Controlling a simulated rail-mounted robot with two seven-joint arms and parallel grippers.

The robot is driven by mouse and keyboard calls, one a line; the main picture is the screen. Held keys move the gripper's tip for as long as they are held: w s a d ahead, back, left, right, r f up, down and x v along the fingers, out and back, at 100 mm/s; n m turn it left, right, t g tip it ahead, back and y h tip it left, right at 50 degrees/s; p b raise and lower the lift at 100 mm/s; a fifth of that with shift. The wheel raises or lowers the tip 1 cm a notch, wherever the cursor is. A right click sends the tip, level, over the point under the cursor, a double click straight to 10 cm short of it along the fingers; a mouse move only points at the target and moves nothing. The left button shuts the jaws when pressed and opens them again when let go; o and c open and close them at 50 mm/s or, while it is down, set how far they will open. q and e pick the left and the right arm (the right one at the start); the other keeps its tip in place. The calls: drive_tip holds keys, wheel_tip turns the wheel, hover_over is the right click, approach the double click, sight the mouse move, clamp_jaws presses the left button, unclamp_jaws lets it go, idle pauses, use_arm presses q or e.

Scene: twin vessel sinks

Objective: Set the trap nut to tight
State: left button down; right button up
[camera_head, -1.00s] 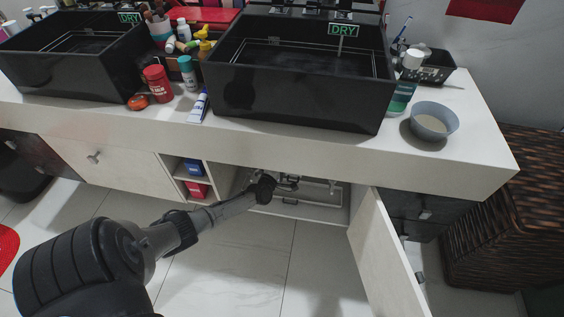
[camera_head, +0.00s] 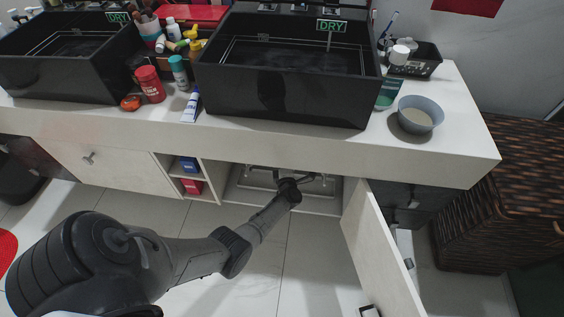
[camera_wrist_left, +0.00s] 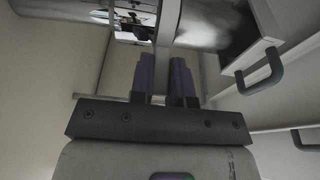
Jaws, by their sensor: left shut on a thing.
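My left gripper (camera_head: 290,188) reaches into the open cabinet under the right-hand sink, among the pipework. In the left wrist view its two purple fingers (camera_wrist_left: 163,82) close on a narrow pale grey upright part of the trap fitting (camera_wrist_left: 160,68). A shiny metal pipe section (camera_wrist_left: 168,22) lies just beyond the fingertips. I cannot clearly make out the trap nut itself or its setting; the fingers and gripper cover much of that area. My right gripper is not in view.
The cabinet door (camera_head: 378,255) stands open to the right of my arm. The black right-hand sink (camera_head: 285,88) and the white counter (camera_head: 270,145) are above. A shelf with blue and red boxes (camera_head: 191,187) is to the left.

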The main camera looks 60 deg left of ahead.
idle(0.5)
use_arm(q)
drive_tip(key=c, duration=1.1)
unclamp_jaws()
drive_tip(key=shift+d, duration=0.1)
drive_tip(key=shift+d, duration=0.2)
drive_tip(key=shift+p+v, duration=2.45)
drive_tip(key=shift+v, duration=4.25)
drive_tip(key=shift+w, duration=0.1)
